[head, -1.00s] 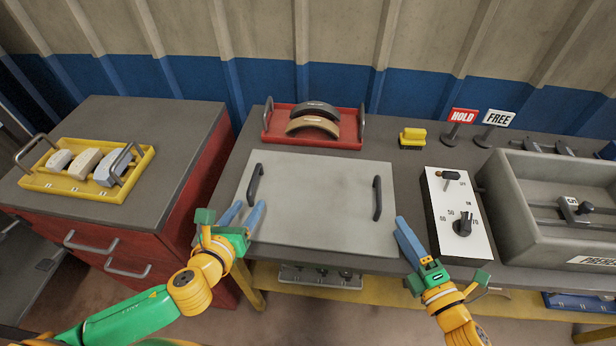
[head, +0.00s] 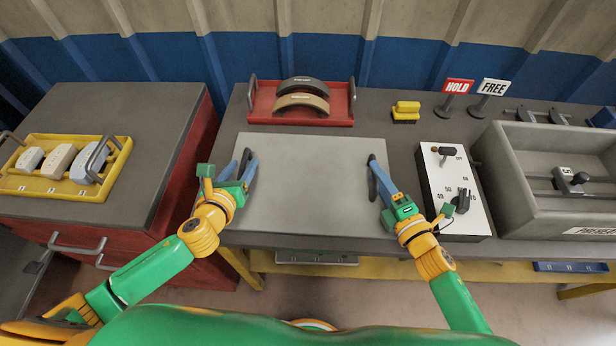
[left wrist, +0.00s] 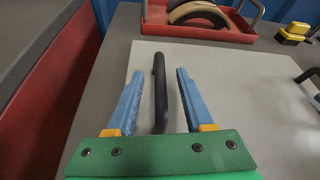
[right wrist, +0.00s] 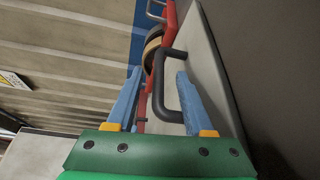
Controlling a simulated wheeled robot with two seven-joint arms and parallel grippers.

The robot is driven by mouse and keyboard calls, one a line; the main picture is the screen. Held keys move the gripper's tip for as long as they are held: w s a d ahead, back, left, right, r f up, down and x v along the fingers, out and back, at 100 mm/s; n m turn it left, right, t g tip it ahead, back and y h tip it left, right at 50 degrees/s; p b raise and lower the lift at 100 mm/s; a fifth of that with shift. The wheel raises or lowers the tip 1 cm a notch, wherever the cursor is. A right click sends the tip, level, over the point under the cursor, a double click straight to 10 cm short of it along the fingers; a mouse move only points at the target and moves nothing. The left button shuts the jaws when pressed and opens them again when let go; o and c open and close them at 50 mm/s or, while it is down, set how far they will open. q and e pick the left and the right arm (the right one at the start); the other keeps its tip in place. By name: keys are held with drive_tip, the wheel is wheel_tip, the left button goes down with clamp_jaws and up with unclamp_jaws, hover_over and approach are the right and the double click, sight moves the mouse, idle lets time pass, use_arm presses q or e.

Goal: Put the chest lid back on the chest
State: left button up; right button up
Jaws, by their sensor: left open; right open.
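The chest lid is a flat grey panel (head: 310,185) with a black bar handle near each side, lying on the workbench. My left gripper (head: 246,168) is open at the left handle; in the left wrist view that handle (left wrist: 159,90) stands between the two blue fingers, apart from both. My right gripper (head: 378,170) is open at the right handle; in the right wrist view the handle (right wrist: 166,85) shows between the fingers, nearer the right one. The chest itself I cannot make out for certain; the grey open-topped box (head: 505,165) stands at the right.
A red tray (head: 258,113) with two curved brake shoes stands behind the panel. A yellow tray (head: 65,191) sits on the left cabinet.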

use_arm(q)
drive_tip(key=shift+x, duration=0.85)
use_arm(e)
drive_tip(key=shift+x, duration=0.85)
use_arm(q)
clamp_jaws()
use_arm(e)
clamp_jaws()
